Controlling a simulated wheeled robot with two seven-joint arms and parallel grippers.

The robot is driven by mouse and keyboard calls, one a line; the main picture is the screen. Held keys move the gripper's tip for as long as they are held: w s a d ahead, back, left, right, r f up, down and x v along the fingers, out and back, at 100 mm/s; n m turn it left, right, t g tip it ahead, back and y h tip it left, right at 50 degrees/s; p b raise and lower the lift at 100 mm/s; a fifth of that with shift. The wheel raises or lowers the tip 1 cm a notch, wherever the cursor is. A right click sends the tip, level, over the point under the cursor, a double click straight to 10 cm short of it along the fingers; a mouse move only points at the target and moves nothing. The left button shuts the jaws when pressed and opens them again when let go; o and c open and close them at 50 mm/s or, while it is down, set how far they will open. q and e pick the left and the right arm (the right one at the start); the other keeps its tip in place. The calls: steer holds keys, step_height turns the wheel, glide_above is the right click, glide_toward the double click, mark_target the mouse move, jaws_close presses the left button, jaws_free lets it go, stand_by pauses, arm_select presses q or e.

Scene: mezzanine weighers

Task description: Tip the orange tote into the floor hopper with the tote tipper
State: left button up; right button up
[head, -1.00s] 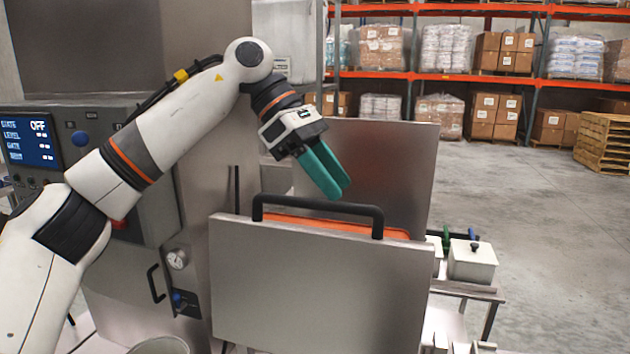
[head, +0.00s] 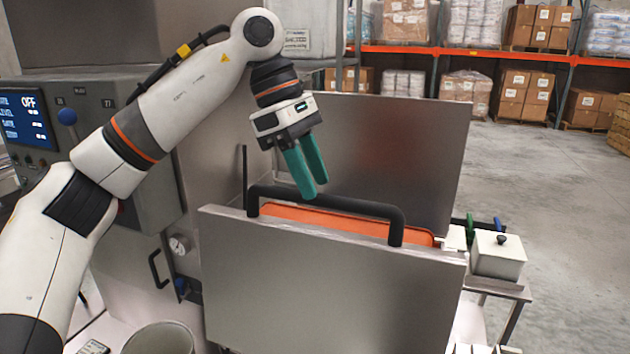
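The orange tote (head: 345,224) sits between the steel side plates of the tote tipper (head: 335,285); only its orange rim shows, and the near plate hides the rest. A thick black handle bar (head: 325,199) arches along the top of the near plate. My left gripper (head: 313,193) points down just above and behind this bar, with teal fingers. The fingers lie close together, with a narrow gap at the tips and nothing seen between them. I cannot tell whether they touch the bar. My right gripper is not in view. The floor hopper cannot be made out.
A control cabinet with a screen reading OFF (head: 25,118) stands at the left. A round bin (head: 160,338) is at the bottom left. A side stand holds a white lidded box (head: 497,255) at the right. Open concrete floor (head: 560,190) and pallet racks lie beyond.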

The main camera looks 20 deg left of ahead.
arm_select(q)
steer(key=shift+d+f, duration=0.2)
steer(key=shift+f, duration=0.25)
steer(key=shift+s+d+f, duration=0.1)
steer(key=shift+s+f, duration=0.05)
steer(key=shift+s, duration=0.1)
steer(key=shift+s+f, duration=0.1)
steer(key=shift+s, duration=0.05)
steer(key=shift+s+d, duration=0.1)
steer(key=shift+c, duration=0.2)
steer(key=shift+w+f, duration=0.1)
steer(key=shift+w, duration=0.1)
steer(key=shift+c, duration=1.4)
jaws_close()
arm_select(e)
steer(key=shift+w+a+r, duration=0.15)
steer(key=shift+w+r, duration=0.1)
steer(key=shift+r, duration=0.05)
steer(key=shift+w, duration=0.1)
